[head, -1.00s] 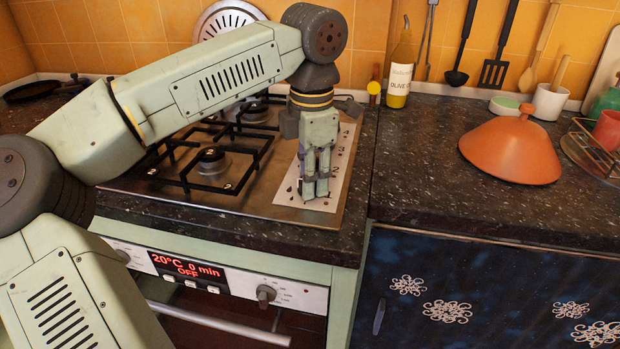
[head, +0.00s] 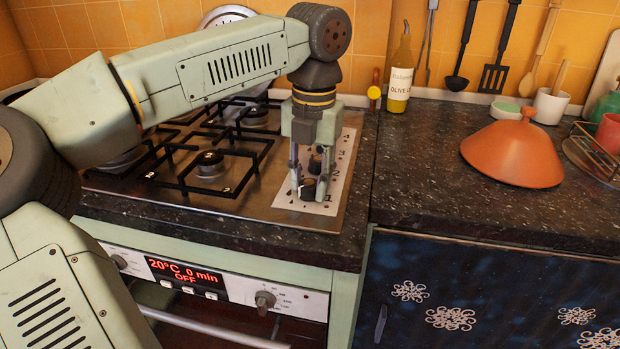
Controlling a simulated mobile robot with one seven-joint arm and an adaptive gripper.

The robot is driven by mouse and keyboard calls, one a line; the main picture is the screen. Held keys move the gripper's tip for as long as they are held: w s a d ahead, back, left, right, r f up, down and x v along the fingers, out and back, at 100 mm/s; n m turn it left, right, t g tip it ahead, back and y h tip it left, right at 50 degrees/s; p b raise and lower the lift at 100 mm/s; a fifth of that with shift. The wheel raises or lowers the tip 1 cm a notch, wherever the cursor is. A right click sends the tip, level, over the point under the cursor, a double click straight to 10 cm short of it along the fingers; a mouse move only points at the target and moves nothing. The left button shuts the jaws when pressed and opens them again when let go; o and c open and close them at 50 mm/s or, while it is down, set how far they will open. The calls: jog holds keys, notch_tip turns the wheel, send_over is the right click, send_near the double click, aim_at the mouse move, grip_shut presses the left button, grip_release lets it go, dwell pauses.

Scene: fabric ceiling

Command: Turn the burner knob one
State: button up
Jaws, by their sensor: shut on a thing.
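The white knob panel (head: 285,202) lies on the right side of the steel hob and carries the numbers 1 to 4 from front to back. Burner knob one (head: 312,189) is the dark round knob at the front, beside the number 1. My gripper (head: 309,190) points down over the panel. Its two fingers stand on the left and right of burner knob one and are shut on it. Another dark knob (head: 315,164) shows between the fingers, farther back. The remaining knobs are largely hidden by my gripper.
Black pan grates and burners (head: 210,163) stand left of the panel. An olive oil bottle (head: 400,75) stands behind to the right. An orange conical lid (head: 514,152) rests on the right counter. The dark counter (head: 415,160) between hob and lid is clear.

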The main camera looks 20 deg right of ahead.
aim_at(312, 181)
jog(key=shift+n, duration=0.5)
jog(key=o, duration=1.1)
jog(key=shift+o, duration=0.2)
notch_tip(312, 181, up, 8)
jog(key=shift+d+f, duration=0.1)
jog(key=shift+f, duration=0.1)
